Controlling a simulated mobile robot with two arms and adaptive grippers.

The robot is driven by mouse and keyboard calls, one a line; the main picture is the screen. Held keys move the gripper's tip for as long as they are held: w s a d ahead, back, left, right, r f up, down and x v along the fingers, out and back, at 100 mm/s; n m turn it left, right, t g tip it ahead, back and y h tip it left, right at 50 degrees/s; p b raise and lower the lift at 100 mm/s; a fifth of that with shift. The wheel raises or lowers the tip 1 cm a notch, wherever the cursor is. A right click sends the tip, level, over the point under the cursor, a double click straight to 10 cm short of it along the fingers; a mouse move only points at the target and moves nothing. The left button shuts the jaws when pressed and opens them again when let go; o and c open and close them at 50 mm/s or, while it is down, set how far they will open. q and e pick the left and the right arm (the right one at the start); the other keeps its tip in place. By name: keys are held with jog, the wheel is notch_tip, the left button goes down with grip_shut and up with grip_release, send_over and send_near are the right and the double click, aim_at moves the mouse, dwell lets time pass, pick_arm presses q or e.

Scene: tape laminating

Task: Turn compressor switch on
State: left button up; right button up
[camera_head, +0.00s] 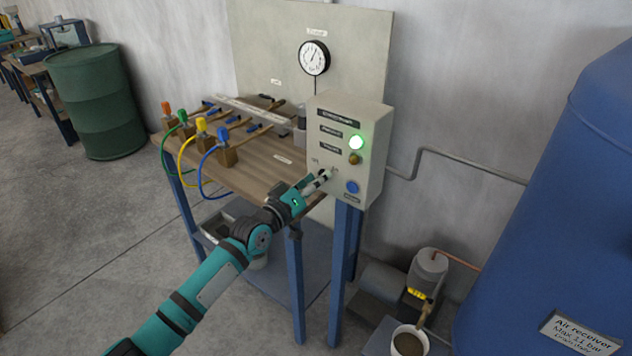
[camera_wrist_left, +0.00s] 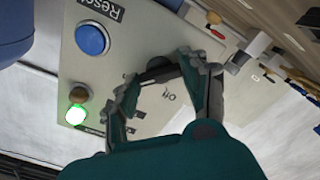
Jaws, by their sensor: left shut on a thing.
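The compressor control box (camera_head: 372,125) is a pale grey box at the table's right end. Its green lamp (camera_head: 356,142) is lit, with a dark yellow lamp (camera_head: 354,158) below it and a blue Reset button (camera_head: 351,187) lower down. My left gripper (camera_head: 325,177) is at the box's lower left front, beside an "off" label (camera_wrist_left: 168,95) that shows in the left wrist view. Its fingers are shut on the switch, which they mostly hide, so I cannot tell its setting. The lit green lamp (camera_wrist_left: 76,115) and blue button (camera_wrist_left: 92,39) also show there. My right gripper is not in view.
A pressure gauge (camera_head: 314,57) hangs on the back panel. A blue air receiver (camera_head: 560,200) stands right, with a small pump (camera_head: 428,270) and bucket (camera_head: 409,343) low in front. Open floor lies left.

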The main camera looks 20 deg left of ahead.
pick_arm(q)
jog(key=shift+f, duration=0.15)
jog(key=o, duration=1.2)
jog(key=shift+c, duration=0.2)
jog(key=shift+s, duration=0.1)
jog(key=v, duration=1.2)
